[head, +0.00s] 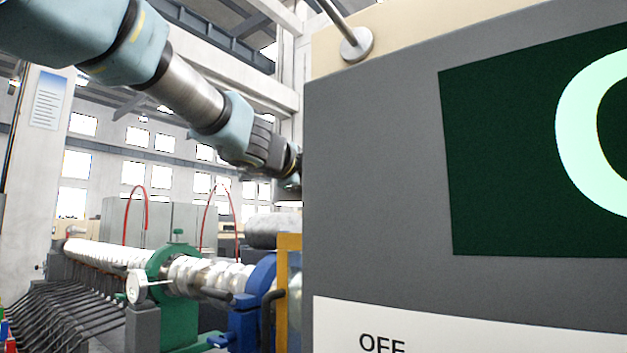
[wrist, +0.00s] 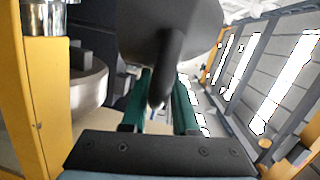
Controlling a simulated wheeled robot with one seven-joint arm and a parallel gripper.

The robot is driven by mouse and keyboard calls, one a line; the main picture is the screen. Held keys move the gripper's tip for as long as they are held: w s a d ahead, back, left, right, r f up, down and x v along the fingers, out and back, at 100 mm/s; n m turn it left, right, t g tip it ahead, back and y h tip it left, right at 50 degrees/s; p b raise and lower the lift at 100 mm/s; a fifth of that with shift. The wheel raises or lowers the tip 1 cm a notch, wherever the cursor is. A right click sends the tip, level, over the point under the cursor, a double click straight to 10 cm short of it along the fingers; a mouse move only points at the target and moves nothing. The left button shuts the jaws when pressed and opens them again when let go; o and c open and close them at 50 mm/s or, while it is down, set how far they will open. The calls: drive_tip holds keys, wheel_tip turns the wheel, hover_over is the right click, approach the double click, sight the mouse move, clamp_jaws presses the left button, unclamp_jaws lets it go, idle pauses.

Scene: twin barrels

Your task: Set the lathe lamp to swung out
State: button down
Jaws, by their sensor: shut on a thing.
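In the wrist view my gripper (wrist: 162,100) has its two green fingers on either side of a dark, rounded stem. The stem hangs from a broad dark grey head, which I take to be the lathe lamp (wrist: 172,28). The fingers are shut on this stem, and the head hides their far ends. In the head view my arm reaches from the upper left towards the middle. The big grey panel hides my gripper and the lamp there. I cannot tell the lamp's swing angle.
The grey panel (head: 380,200) with a dark green screen fills the right of the head view. A yellow post (wrist: 40,90) and a round metal part (wrist: 88,88) stand close at left in the wrist view. A lathe-like machine with a green clamp (head: 170,270) lies below my arm.

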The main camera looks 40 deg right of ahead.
drive_tip(key=shift+f, duration=0.5)
drive_tip(key=c, duration=0.9)
unclamp_jaws()
drive_tip(key=shift+o, duration=0.4)
drive_tip(key=shift+r, duration=0.15)
drive_tip(key=shift+r, duration=0.1)
drive_tip(key=p+v, duration=0.1)
drive_tip(key=v, duration=1)
drive_tip(key=shift+d, duration=0.1)
